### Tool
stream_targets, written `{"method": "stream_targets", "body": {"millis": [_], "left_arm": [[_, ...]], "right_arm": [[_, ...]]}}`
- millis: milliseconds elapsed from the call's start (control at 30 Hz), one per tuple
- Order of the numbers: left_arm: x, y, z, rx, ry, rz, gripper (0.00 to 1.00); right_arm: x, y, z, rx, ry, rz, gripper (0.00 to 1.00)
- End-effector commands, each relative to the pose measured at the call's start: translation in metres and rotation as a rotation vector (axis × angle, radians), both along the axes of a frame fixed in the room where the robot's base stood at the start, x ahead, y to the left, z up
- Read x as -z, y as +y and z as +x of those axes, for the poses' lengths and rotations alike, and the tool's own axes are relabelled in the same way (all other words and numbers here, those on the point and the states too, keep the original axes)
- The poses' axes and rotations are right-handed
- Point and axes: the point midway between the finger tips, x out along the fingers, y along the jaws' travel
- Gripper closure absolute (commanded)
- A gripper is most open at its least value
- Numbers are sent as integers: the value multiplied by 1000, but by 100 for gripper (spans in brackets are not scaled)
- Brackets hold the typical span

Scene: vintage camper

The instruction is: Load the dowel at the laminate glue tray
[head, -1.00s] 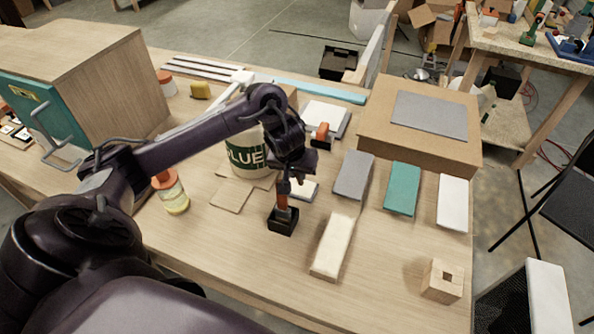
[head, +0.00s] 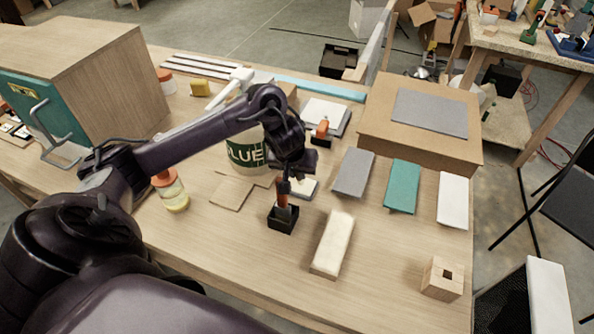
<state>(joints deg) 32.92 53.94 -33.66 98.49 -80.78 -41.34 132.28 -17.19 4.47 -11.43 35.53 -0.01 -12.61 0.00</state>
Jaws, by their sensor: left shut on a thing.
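My left gripper (head: 284,186) points down near the table's middle. It is shut on a slim orange-brown upright piece (head: 282,200), which may be the dowel. The lower end of this piece is inside or just above a small black square tray (head: 283,224); I cannot tell whether it touches the bottom. The gripper's fingers are small and dark here. I cannot tell for sure which thing is the laminate glue tray. My right gripper is not in view.
A cream block (head: 332,244) lies just right of the black tray. Grey (head: 353,173), teal (head: 402,187) and white (head: 452,200) slabs lie farther right. A wooden block with a square hole (head: 442,279) stands front right. A glue can (head: 243,154) and jar (head: 171,190) stand left.

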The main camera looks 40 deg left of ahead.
Motion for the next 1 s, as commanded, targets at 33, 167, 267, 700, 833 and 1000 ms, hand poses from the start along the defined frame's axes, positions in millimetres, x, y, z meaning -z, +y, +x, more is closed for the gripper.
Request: {"method": "stream_targets", "body": {"millis": [33, 167, 267, 700, 833, 1000], "left_arm": [[0, 0, 0, 0, 1, 0, 100], [0, 0, 0, 0, 1, 0, 100], [0, 0, 0, 0, 1, 0, 100], [1, 0, -1, 0, 2, -1, 100], [1, 0, -1, 1, 3, -1, 100], [2, 0, -1, 1, 3, 0, 100]], "right_arm": [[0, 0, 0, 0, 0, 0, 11], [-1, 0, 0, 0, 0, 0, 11], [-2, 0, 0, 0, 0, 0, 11], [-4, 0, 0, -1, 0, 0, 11], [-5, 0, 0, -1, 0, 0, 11], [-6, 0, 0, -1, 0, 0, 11]]}}
